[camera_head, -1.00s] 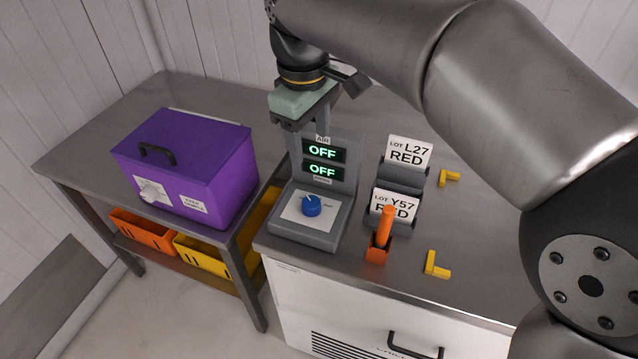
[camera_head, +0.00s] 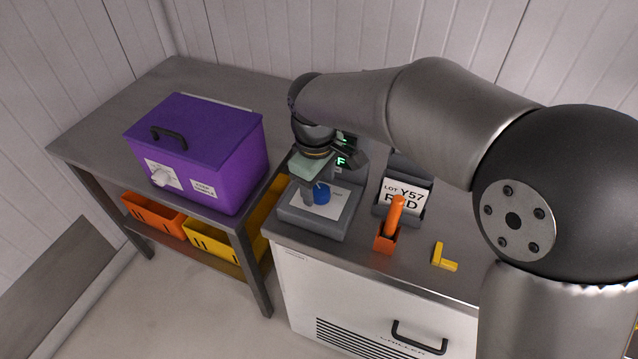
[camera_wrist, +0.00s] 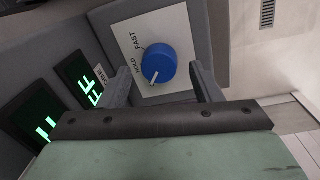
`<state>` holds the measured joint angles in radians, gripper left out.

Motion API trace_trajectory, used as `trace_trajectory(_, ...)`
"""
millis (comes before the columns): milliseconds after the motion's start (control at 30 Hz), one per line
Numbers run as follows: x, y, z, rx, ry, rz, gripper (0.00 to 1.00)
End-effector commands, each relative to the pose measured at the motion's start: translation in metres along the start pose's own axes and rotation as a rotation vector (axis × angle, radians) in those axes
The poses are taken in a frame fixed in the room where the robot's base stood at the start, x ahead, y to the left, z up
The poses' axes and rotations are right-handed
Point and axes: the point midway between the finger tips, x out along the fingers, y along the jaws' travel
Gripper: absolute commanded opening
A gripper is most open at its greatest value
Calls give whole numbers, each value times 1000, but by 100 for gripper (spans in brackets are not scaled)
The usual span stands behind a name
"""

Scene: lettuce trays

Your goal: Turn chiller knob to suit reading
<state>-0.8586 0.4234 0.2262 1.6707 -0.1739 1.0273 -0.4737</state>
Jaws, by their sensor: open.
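The blue chiller knob (camera_head: 321,193) stands on the white dial plate (camera_head: 333,206) of a grey control box (camera_head: 313,223). In the wrist view the blue knob (camera_wrist: 158,62) has a white pointer mark, directed toward the lower left, near the printed word HOLD; FAST is printed further round. My gripper (camera_head: 307,195) is open, with its fingers pointing down at the knob. In the wrist view its fingers (camera_wrist: 165,88) lie on either side of the knob, apart from it. Green-lit displays (camera_wrist: 82,80) are partly visible in the wrist view; in the head view my arm mostly covers them.
A purple lidded box (camera_head: 198,150) stands on the left table. An orange-handled tool (camera_head: 394,217) in an orange holder, a lot card reading Y57 RED (camera_head: 402,195) and a yellow bracket (camera_head: 444,257) lie right of the control box. Orange and yellow bins sit below the left table.

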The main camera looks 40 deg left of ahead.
Motion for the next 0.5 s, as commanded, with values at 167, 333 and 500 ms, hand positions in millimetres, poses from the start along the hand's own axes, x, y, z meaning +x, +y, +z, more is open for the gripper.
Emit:
trace_trajectory(167, 11, 0, 0, 0, -1, 0, 58)
trace_trajectory(333, 12, 0, 0, 0, -1, 0, 58)
trace_trajectory(500, 11, 0, 0, 0, 0, 0, 36)
